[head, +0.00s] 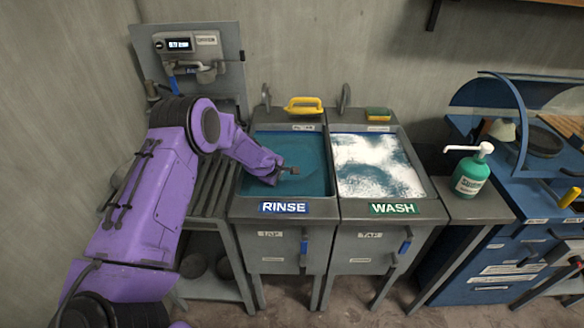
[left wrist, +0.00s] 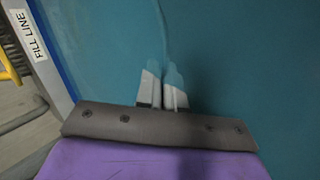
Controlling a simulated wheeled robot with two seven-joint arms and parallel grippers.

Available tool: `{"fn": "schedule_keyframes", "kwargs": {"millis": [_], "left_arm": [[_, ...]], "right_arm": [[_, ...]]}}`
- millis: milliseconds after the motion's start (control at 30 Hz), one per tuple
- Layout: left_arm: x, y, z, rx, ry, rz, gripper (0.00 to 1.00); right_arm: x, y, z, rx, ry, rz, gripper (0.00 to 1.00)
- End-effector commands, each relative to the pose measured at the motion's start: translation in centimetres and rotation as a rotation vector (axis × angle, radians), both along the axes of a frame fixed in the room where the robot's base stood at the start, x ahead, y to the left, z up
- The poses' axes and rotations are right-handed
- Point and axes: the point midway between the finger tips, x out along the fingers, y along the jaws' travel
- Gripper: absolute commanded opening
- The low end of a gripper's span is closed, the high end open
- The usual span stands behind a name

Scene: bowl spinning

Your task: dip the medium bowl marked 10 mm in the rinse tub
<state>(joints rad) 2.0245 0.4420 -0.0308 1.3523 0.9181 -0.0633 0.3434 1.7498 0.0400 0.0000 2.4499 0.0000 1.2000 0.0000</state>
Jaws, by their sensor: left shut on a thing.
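The rinse tub (head: 233,203) is full of teal water, with a blue RINSE label (head: 284,208) on its front. My left gripper (head: 292,171) reaches down into this tub from the left. In the left wrist view its two fingers (left wrist: 165,82) are nearly together, and their tips are under the water. A faint thin line runs away from between the tips beneath the surface, and seems to be the edge of the bowl held there. The rest of the bowl and its 10 mm mark are hidden. My right gripper is not in view.
The wash tub (head: 432,190) with foamy water adjoins on the right. A yellow-handled brush (head: 304,105) and a sponge (head: 378,114) lie behind the tubs. A green soap bottle (head: 471,174) stands farther right. Dark bowls (head: 193,265) sit on a low shelf under the slatted rack.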

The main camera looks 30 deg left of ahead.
Motion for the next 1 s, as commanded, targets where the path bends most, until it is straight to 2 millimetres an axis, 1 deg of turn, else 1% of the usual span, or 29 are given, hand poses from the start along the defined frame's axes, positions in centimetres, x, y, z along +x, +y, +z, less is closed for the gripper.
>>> {"fn": "schedule_keyframes", "kwargs": {"millis": [33, 100, 1000], "left_arm": [[0.1, 0.0, 1.3, 0.0, -0.002, 0.0, 0.0], [0.1, 0.0, 2.1, 0.0, -0.002, 0.0, 0.0], [0.1, 0.0, 11.7, 0.0, -0.002, 0.0, 0.0]], "right_arm": [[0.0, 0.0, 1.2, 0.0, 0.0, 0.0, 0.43], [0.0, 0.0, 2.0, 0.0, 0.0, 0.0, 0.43], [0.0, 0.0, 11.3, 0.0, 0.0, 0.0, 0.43]]}}
